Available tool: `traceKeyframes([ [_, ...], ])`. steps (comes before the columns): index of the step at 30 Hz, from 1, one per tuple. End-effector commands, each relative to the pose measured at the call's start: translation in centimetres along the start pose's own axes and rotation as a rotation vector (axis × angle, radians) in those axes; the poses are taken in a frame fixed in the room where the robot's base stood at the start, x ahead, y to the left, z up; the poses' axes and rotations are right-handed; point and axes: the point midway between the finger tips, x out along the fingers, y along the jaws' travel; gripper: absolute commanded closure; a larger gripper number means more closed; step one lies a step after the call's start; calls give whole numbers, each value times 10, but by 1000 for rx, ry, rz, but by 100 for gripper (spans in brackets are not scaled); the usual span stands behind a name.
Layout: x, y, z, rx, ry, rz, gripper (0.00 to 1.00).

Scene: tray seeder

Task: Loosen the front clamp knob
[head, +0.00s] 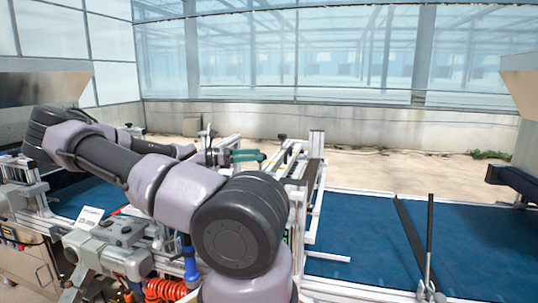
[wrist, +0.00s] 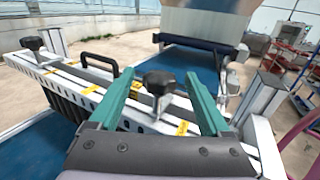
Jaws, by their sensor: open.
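A black clamp knob (wrist: 160,84) on a short metal stem stands on the white slotted rail (wrist: 72,82) in the wrist view. My gripper (wrist: 159,75) is open, with its green fingers on the left and right of this knob in the picture. A gap shows on each side, and I see no contact. A second black knob (wrist: 33,45) stands at the far left end of the rail. In the head view my gripper (head: 264,155) reaches the frame over the belt. I cannot tell there which knob is at its fingers.
A black handle (wrist: 100,66) rises from the rail between the knobs. A blue belt (head: 365,240) runs below, with a dark bar (head: 412,240) across it. A metal hopper (wrist: 208,20) stands beyond the rail. Orange coiled hose (head: 165,290) lies near my arm.

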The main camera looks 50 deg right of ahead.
Motion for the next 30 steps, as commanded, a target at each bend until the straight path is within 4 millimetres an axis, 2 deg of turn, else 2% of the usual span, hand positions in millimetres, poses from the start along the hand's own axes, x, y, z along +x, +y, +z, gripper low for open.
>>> traceKeyframes([
  [3, 21, 0, 1, 0, -2, -3, 19],
  [9, 46, 0, 1, 0, -1, -1, 19],
  [13, 53, 0, 1, 1, 0, 1, 19],
  [20, 54, 0, 1, 1, 0, 2, 19],
  [21, 54, 0, 0, 1, 0, 1, 26],
  [23, 54, 0, 0, 1, 0, 1, 49],
  [24, 54, 0, 0, 1, 0, 1, 65],
  [27, 54, 0, 0, 1, 0, 2, 100],
  [30, 54, 0, 0, 1, 0, 3, 100],
])
